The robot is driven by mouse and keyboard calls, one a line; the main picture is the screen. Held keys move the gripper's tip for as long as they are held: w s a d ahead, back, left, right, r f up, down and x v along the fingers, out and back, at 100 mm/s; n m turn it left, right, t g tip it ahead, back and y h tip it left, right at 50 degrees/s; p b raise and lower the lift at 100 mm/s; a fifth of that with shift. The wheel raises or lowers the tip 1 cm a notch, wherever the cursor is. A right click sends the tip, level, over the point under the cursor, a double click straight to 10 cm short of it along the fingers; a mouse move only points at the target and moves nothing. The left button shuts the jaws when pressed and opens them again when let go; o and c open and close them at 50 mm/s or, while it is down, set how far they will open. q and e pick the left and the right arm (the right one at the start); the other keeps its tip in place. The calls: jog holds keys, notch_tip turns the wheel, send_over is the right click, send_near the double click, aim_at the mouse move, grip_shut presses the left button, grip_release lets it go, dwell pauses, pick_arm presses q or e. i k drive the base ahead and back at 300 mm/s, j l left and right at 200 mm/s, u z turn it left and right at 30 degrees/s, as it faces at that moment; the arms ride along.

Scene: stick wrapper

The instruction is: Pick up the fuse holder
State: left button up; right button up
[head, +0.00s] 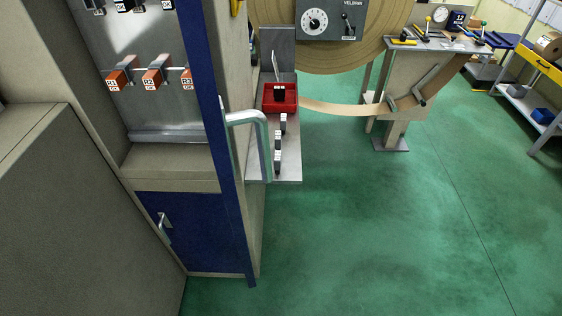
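No part is clearly marked as the fuse holder, so I cannot tell which one it is. Several small black-and-white pieces stand in a row on a grey shelf (291,170): one (283,124) near the red bin, one (279,140) in the middle, one (277,160) nearest. A red bin (283,105) on the shelf holds a dark piece with a pale top. Orange blocks labelled R1 (117,79), R2 (152,77) and R3 (186,77) sit in the open cabinet. Neither gripper is in view.
The beige cabinet (171,160) has a blue lower door (195,230) and a blue-edged open door with a metal handle (248,118) close to the shelf. A large wound roll (375,50) and a tool bench (430,43) stand behind. The green floor (400,220) at right is clear.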

aim_at(277, 155)
jog(key=u, duration=0.3)
jog(key=i+l+u, duration=0.15)
jog(key=u, duration=0.25)
jog(key=i+l+u, duration=0.1)
jog(key=l+u, duration=0.25)
jog(key=i+l+u, duration=0.1)
jog(key=l+u, duration=0.3)
jog(key=j, duration=0.1)
